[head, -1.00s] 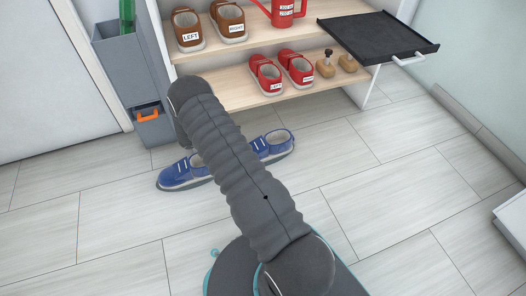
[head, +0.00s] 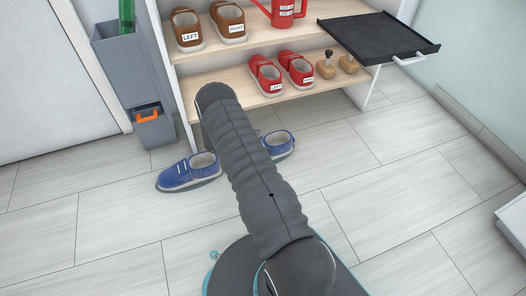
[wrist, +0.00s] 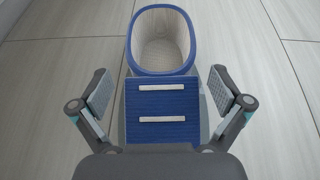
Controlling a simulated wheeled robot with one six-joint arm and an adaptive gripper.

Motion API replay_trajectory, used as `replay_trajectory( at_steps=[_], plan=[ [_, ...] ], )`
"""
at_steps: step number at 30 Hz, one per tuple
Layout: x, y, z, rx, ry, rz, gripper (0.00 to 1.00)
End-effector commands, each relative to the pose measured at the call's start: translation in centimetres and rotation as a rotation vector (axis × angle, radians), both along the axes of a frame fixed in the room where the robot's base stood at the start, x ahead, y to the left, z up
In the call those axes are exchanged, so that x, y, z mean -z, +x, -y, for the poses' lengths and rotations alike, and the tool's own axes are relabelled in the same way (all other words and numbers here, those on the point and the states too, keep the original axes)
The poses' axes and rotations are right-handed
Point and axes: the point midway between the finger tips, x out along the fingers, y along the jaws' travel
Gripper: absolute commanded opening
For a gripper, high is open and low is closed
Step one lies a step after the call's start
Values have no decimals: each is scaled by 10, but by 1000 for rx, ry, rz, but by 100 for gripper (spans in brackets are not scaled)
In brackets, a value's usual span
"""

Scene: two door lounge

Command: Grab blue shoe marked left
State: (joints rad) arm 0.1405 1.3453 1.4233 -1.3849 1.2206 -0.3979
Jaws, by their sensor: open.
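Two blue shoes rest on the floor before the shelf in the head view. One blue shoe (head: 188,172) lies left of my arm, and the other blue shoe (head: 278,144) is partly hidden behind my arm. No label is readable on either. In the wrist view, a blue shoe (wrist: 162,132) with two white straps lies beneath and between my fingers, its opening at the far side. I cannot tell which of the two it is. My gripper (wrist: 159,91) is open, with one finger on each side and gaps to the shoe. My arm hides the gripper in the head view.
The shelf (head: 222,93) holds red shoes (head: 281,74) and, higher, brown shoes (head: 208,27) and a red can (head: 282,12). A black tray (head: 378,40) juts out at the right. A grey bin (head: 125,70) stands at the left. Floor in front is clear.

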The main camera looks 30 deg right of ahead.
Motion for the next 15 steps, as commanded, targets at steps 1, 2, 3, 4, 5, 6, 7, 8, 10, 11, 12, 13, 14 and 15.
replay_trajectory(
  at_steps=[1, 2, 3, 4, 5, 6, 7, 8, 10, 11, 12, 13, 14, 15],
  plan=[
    [3, -2, 6, 3, 0, -1, 100],
    [4, -3, 10, 4, 0, -1, 100],
    [6, -4, 16, 4, 0, -1, 100],
    [8, -5, 20, 4, 0, -1, 100],
    [9, -6, 24, 4, -1, -1, 100],
    [11, -7, 29, 4, 0, -1, 100],
    [13, -7, 33, 4, 0, -1, 100],
    [14, -8, 35, 3, 0, 0, 100],
    [15, -8, 39, 1, 0, 0, 100],
    [15, -8, 40, 1, 0, 0, 100],
    [15, -8, 40, 1, 0, 0, 100],
    [15, -8, 40, 0, 0, 0, 100],
    [15, -8, 40, 0, 0, 0, 100],
    [15, -8, 40, 1, 0, 0, 100]
  ],
)
